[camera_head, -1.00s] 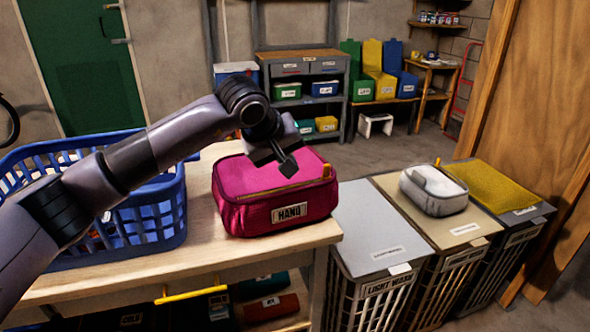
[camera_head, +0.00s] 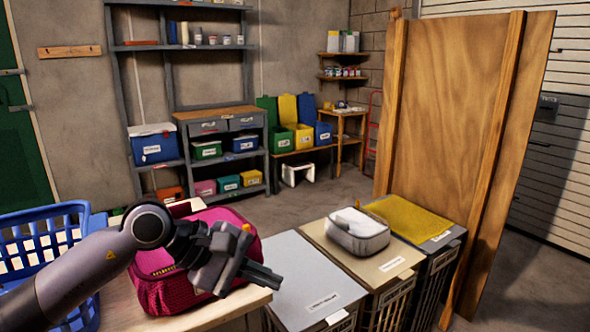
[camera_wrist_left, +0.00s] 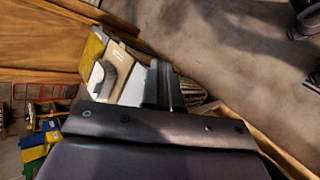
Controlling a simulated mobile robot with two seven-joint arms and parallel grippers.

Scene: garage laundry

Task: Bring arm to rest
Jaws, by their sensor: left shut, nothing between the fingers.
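My left gripper (camera_head: 262,277) is shut and empty in the head view. It is in front of the pink bag (camera_head: 167,290) on the wooden table, near the table's right end, and hides part of the bag. I cannot tell whether it touches the bag. The gripper fingers (camera_wrist_left: 163,85) also show in the left wrist view, with the hampers beyond them. My right gripper is in neither view.
A blue basket (camera_head: 38,240) stands on the table (camera_head: 225,305) at the left. Lidded hampers (camera_head: 312,280) stand to the right, one with a grey pouch (camera_head: 357,233) on top. A wooden panel (camera_head: 455,120) stands upright behind them. Open floor (camera_head: 285,212) lies beyond.

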